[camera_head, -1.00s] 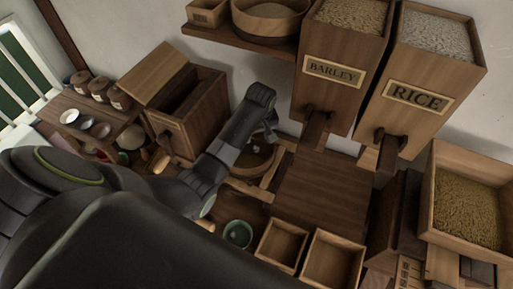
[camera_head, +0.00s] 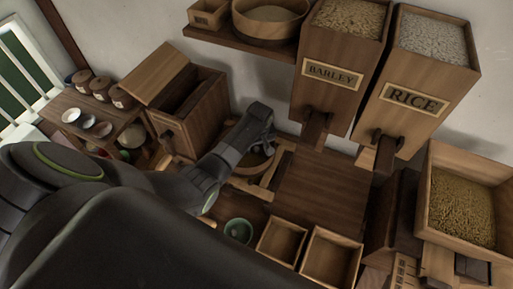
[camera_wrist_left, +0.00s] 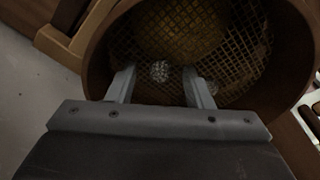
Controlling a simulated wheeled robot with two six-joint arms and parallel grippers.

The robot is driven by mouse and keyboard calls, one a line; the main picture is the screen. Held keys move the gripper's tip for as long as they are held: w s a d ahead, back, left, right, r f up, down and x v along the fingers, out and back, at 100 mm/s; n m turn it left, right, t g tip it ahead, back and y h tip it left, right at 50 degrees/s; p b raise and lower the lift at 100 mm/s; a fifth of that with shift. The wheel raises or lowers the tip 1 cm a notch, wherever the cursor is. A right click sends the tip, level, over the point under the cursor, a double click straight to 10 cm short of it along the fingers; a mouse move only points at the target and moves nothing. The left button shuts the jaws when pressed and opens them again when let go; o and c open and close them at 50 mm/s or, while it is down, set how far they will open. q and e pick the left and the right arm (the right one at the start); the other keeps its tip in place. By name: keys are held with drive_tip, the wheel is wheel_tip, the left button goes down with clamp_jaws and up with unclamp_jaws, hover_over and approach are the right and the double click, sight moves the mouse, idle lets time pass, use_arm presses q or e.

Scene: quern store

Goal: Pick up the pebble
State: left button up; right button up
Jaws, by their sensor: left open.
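A round wooden sieve (camera_wrist_left: 96,60) with a mesh bottom fills much of the left wrist view; it also shows in the head view (camera_head: 254,163), partly covered by my arm. A small, pale, speckled round lump (camera_wrist_left: 160,70), which looks like the pebble, lies on the mesh. A yellowish mound of grain (camera_wrist_left: 180,28) is behind it. My left gripper (camera_wrist_left: 160,80) is open, with one finger on each side of the lump in that view; contact cannot be told. In the head view the left gripper (camera_head: 268,146) is over the sieve. My right gripper is not in view.
A green bowl (camera_head: 238,231) and two open wooden boxes (camera_head: 281,243) (camera_head: 331,259) stand in front of the sieve. Barley (camera_head: 342,70) and rice (camera_head: 416,85) hoppers rise behind to the right. An open chest (camera_head: 192,118) stands left of the sieve.

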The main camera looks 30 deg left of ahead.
use_arm(q)
drive_tip(key=shift+c, duration=0.3)
clamp_jaws()
drive_tip(key=shift+r, duration=0.1)
